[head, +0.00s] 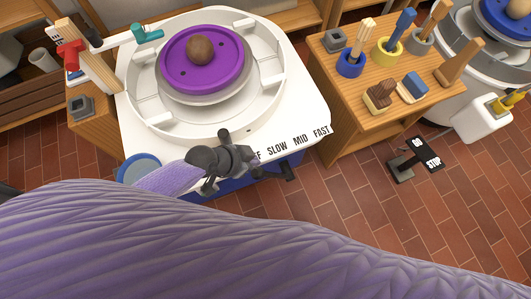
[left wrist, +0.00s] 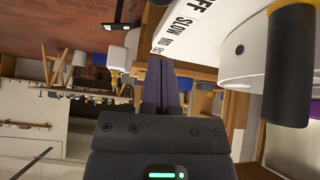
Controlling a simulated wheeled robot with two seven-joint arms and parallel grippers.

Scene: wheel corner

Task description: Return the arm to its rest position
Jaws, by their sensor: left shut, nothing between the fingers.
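My left gripper (head: 250,161) is in front of the white wheel housing (head: 310,112), near its printed speed label. Its dark body hides part of the word OFF. In the left wrist view my left gripper (left wrist: 160,62) has its two dark fingers together, with nothing seen between them. The fingers point toward the label's FAST end in that view. A black cylinder (left wrist: 290,70) stands to the right of the fingers, apart from them. My right gripper is not in view.
A brown clay ball (head: 200,50) sits on a purple disc (head: 225,72) on the wheel. A wooden stand (head: 440,92) at right holds tool cups and brushes. A GO/STOP pedal (head: 425,153) is on the brick floor. Open floor (head: 380,215) lies at lower right.

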